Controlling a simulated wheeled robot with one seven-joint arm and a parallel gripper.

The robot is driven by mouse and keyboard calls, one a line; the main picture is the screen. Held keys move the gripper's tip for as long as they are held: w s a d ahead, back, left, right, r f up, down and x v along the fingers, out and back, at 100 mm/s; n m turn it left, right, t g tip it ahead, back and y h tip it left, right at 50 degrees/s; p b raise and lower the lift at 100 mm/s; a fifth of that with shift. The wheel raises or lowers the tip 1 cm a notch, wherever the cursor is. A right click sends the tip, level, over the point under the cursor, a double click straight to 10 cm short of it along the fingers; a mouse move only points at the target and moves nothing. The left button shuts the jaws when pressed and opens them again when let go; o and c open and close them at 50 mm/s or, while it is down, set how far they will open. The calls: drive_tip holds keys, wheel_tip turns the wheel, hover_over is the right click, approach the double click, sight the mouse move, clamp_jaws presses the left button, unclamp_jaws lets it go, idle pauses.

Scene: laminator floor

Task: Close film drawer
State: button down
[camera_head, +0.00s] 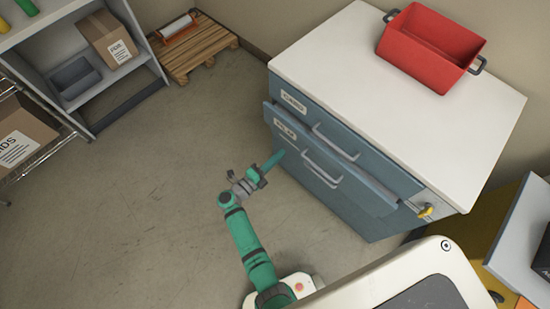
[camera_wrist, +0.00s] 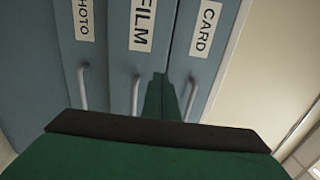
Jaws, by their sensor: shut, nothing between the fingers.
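The film drawer (camera_head: 335,168) is in a blue-grey cabinet, below the card drawer (camera_head: 330,127). Its front stands out a little from the card drawer above, so it is partly open. It has a grey bar handle and a FILM label. In the wrist view, the film drawer (camera_wrist: 136,55) lies between the PHOTO and CARD fronts. My green gripper (camera_head: 278,157) is shut and empty, at the left end of the film drawer front. In the wrist view, its fingertips (camera_wrist: 160,78) point at the film front beside the handle. I cannot tell whether they touch it.
A red bin (camera_head: 430,45) stands on the white cabinet top (camera_head: 335,60). A yellow-handled item (camera_head: 425,210) is at the cabinet's right end. A wooden pallet (camera_head: 205,55) and grey shelves (camera_head: 120,80) are at the back left. The floor left of the cabinet is clear.

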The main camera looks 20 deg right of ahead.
sight(301, 135)
drive_tip(key=x, duration=0.9)
drive_tip(key=shift+w+d, duration=0.15)
drive_tip(key=shift+d, duration=0.25)
drive_tip(key=shift+a, duration=0.1)
